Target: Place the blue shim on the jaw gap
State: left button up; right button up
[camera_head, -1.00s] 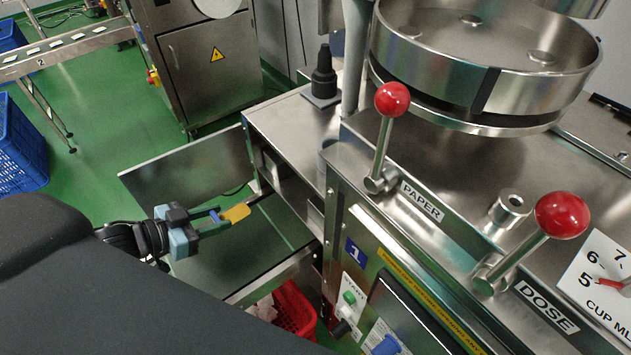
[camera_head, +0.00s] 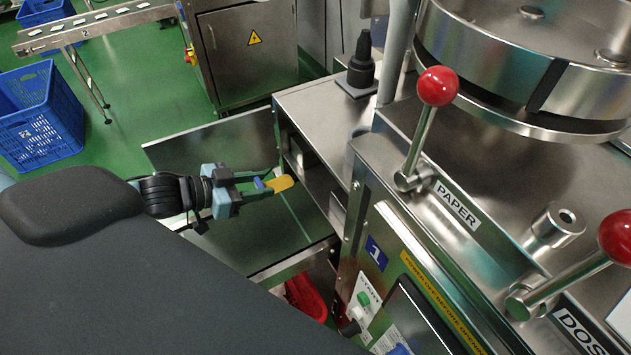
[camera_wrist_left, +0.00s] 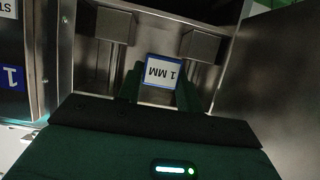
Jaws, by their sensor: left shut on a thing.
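My left gripper (camera_head: 264,183) is shut on the blue shim (camera_head: 259,183), in front of the machine's open side compartment. In the left wrist view the blue shim (camera_wrist_left: 162,72) shows as a small blue-edged plate with an upside-down white "1 MM" label, between the two dark green fingers (camera_wrist_left: 160,88). A yellow piece (camera_head: 281,183) shows at the fingertips in the head view; I cannot tell whether it belongs to the shim. Two grey blocks, a left jaw (camera_wrist_left: 115,25) and a right jaw (camera_wrist_left: 202,45), stand ahead with a gap between them. The shim appears apart from both. My right gripper is out of view.
An open metal door panel (camera_head: 215,150) stands beyond my left gripper. The machine housing with the PAPER lever (camera_head: 425,130) is to the right. A red crate (camera_head: 305,298) sits low beneath the compartment. A blue crate (camera_head: 40,115) stands on the floor at far left.

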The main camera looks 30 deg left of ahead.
pick_arm(q)
jog(key=w+d, duration=0.1)
jog(key=w+b, duration=0.1)
jog(key=w, duration=0.1)
jog(key=shift+d, duration=0.4)
send_over(314, 189)
notch_tip(314, 189, down, 2)
jog(key=shift+s+a+f, duration=0.1)
jog(key=shift+s, duration=0.05)
jog(key=shift+s+f+b, duration=0.1)
jog(key=shift+f+b, duration=0.4)
jog(key=shift+f, duration=1.7)
jog(key=shift+w+f, duration=0.15)
jog(key=shift+w, duration=0.1)
pick_arm(e)
jog(key=shift+s+f, duration=0.2)
jog(key=shift+f, duration=0.3)
jog(key=shift+s+f, duration=0.2)
jog(key=shift+f, duration=0.3)
pick_arm(q)
jog(key=shift+f, duration=0.1)
